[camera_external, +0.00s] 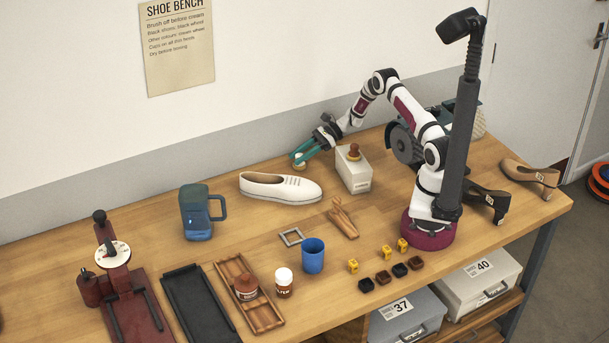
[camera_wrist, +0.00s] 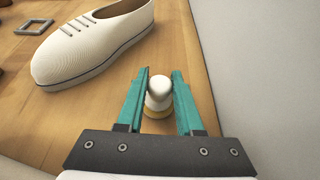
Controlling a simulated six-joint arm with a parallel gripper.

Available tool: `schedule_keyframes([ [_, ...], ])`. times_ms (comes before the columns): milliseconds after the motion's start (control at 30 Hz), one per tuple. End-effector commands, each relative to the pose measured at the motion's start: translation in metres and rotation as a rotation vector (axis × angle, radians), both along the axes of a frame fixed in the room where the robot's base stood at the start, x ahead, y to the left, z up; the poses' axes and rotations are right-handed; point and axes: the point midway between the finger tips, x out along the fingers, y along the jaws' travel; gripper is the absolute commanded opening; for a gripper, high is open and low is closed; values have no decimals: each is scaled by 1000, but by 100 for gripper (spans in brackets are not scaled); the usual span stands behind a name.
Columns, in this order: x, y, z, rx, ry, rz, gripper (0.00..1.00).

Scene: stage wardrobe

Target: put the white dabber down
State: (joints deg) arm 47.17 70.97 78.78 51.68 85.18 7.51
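The white dabber (camera_wrist: 158,92) has a rounded white knob and a yellowish base. In the external view the dabber (camera_external: 299,161) shows small and pale at my gripper's (camera_external: 301,157) fingertips, near the bench's back edge. It looks upright. I cannot tell whether its base touches the bench or hangs just above it.
A white shoe (camera_external: 281,188) lies close by, in front of the dabber. A pale box (camera_external: 353,172) with a brown-knobbed item (camera_external: 354,151) on top stands to the right. A blue jug (camera_external: 198,213) is farther left. The wall (camera_wrist: 260,70) is close behind the bench.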

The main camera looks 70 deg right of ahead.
Motion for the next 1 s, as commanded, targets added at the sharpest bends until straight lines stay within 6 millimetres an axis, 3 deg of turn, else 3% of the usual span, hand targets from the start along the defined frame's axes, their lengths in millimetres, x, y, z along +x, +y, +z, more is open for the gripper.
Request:
schedule_keyframes([
  [33, 0, 0, 0, 0, 0, 0, 46],
  [133, 0, 0, 0, 0, 0, 0, 62],
  [467, -2, -3, 5, -1, -1, -2, 62],
  [800, -61, -62, 39, -2, -1, -2, 62],
  [1000, -77, -78, 49, -2, 0, -1, 62],
])
